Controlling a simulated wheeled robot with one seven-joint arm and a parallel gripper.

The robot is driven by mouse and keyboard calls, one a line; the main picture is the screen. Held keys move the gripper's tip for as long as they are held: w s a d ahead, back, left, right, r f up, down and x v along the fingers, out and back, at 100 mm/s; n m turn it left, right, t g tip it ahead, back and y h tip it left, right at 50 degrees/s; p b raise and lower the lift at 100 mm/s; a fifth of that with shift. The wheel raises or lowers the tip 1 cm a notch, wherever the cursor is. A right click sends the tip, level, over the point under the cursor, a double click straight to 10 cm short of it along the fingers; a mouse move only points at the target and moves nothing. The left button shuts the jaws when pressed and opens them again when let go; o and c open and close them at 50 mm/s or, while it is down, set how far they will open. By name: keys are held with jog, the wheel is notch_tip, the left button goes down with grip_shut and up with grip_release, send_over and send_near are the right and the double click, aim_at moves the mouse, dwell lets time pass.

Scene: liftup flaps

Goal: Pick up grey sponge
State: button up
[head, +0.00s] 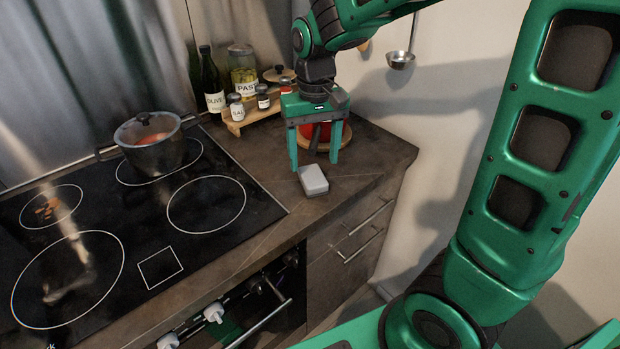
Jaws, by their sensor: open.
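The grey sponge (313,180) is a small, light grey block with rounded corners. It lies flat on the dark countertop, near its front edge, to the right of the cooktop. My gripper (315,166) is open and points down, its two green fingers spread apart. In the picture the sponge shows just below and between the fingertips, and nothing is held. I cannot tell the exact height of the fingertips over the counter or whether they touch the sponge.
A red pot (318,132) stands behind my gripper. A wooden rack (236,126) with small jars is to its left, with a bottle (213,92) and a pasta jar (242,75) behind. A pot (152,142) sits on the cooktop (140,215). A ladle (401,59) hangs on the wall.

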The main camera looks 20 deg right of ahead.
aim_at(313, 175)
jog(key=shift+w+f, duration=0.15)
jog(key=shift+f, duration=1.35)
jog(key=shift+w+f, duration=0.15)
jog(key=shift+f, duration=1.35)
jog(key=c, duration=1.2)
jog(key=shift+r, duration=0.15)
